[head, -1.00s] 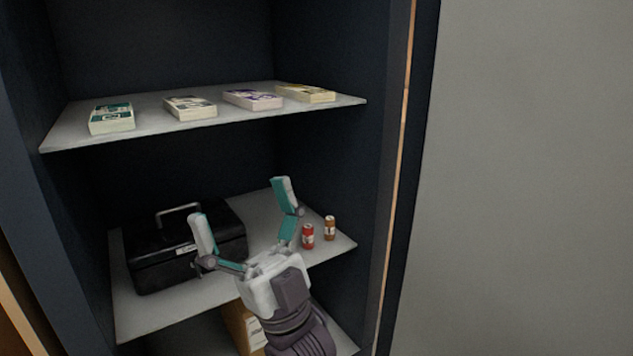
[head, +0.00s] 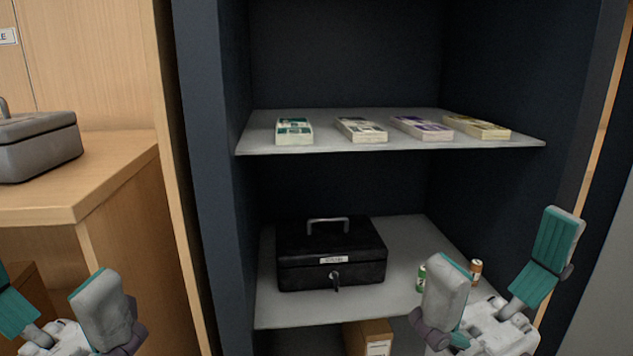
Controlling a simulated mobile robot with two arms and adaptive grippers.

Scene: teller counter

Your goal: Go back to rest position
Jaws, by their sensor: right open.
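My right gripper (head: 505,258) is at the lower right, in front of the cabinet's lower shelf. Its two fingers are wide apart with nothing between them. My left gripper (head: 50,292) is at the bottom left corner, in front of the wooden counter side. Its fingers are also apart and empty, and its left finger is partly cut off by the frame edge.
A dark cabinet holds an upper shelf (head: 260,143) with several banknote bundles (head: 361,129). The lower shelf (head: 290,313) bears a black cash box (head: 331,262), a green roll (head: 421,277) and an orange-brown roll (head: 476,267). A grey box (head: 38,146) stands on the counter (head: 110,165).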

